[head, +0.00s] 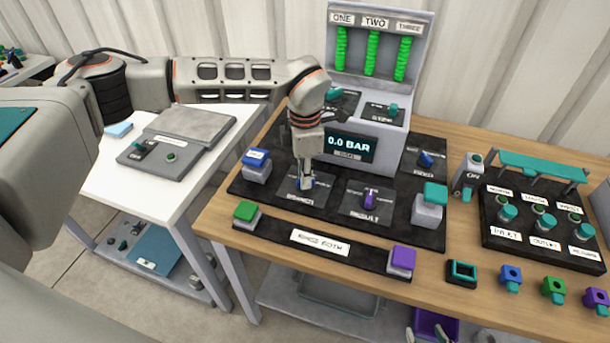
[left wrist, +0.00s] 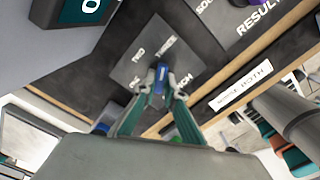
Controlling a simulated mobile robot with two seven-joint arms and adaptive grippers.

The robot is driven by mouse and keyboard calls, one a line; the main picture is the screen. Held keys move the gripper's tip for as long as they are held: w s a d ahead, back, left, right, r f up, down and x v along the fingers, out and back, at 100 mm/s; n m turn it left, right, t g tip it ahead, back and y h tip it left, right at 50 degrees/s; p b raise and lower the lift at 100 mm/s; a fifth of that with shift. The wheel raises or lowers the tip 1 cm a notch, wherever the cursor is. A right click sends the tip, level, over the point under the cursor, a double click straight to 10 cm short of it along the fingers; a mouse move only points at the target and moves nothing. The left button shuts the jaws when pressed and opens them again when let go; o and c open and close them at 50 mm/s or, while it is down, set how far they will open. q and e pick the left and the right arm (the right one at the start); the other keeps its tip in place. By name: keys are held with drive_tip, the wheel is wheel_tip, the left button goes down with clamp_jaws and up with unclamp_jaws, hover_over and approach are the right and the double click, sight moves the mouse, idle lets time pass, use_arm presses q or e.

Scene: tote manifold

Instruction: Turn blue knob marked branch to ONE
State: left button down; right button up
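The blue knob (head: 303,184) marked BRANCH sits on a dark grey plate (head: 285,190) on the black panel. In the left wrist view the blue knob (left wrist: 158,87) shows between the fingers, and the plate (left wrist: 140,65) bears TWO, THREE and a partly hidden label. My left gripper (head: 304,182) points down over the knob with its fingertips (left wrist: 163,83) on either side of it, partly closed. Whether both fingers press on it is unclear.
A purple RESULT knob (head: 369,196) is close on the right. A blue button block (head: 257,165) stands left, and a grey block with a teal top (head: 430,205) right. The display (head: 350,147) behind reads 0.0 BAR. Green (head: 246,213) and purple (head: 402,261) buttons flank a label in front.

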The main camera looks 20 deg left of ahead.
use_arm(q)
drive_tip(key=shift+n, duration=0.3)
drive_tip(key=n+p, duration=0.1)
drive_tip(key=n, duration=1.1)
drive_tip(key=shift+d+n, duration=0.1)
drive_tip(key=shift+n, duration=0.2)
drive_tip(key=n, duration=0.3)
drive_tip(key=shift+n, duration=0.3)
drive_tip(key=n, duration=0.5)
drive_tip(key=shift+w+r+n, duration=0.1)
drive_tip(key=shift+n, duration=0.9)
